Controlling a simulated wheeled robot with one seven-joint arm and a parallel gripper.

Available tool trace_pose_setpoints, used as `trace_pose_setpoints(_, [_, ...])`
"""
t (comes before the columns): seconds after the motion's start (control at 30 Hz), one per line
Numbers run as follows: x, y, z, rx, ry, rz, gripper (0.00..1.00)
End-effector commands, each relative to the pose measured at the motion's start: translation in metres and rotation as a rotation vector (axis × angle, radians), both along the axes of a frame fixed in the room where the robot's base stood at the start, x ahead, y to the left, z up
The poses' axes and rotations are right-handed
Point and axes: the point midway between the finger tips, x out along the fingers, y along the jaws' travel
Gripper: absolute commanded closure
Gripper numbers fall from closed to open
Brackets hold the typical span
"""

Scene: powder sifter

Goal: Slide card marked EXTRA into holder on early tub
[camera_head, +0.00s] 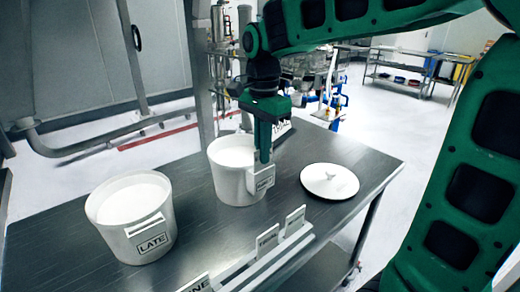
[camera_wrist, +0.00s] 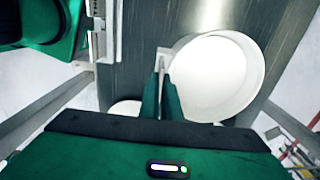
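The early tub (camera_head: 226,185) is a white round tub in the middle of the table, with a small dark-lettered label too small to read surely. It also shows in the wrist view (camera_wrist: 235,103). My gripper (camera_head: 265,158) points down at its near right side. In the wrist view, the fingers (camera_wrist: 161,92) are close together on a thin pale card (camera_wrist: 161,56), seen edge-on beside the tub wall. The card's marking is hidden, and I cannot tell whether it is inside the holder. The holder is mostly hidden by the fingers and card.
A second white tub (camera_head: 130,235) marked LATE stands at left. A card rack (camera_head: 262,270) with several upright cards lies along the near edge. A round white lid (camera_head: 330,181) lies at right. Bare table (camera_head: 75,258) shows at left.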

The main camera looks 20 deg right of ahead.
Motion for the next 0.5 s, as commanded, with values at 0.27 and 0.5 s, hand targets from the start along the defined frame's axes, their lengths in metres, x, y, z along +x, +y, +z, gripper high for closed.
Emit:
trace_pose_setpoints(0.27, [-0.0002,0.0000,-0.0048,0.000,0.001,0.000,1.00])
trace_pose_setpoints(0.5, [0.0000,0.0001,-0.0065,0.000,0.000,0.000,0.75])
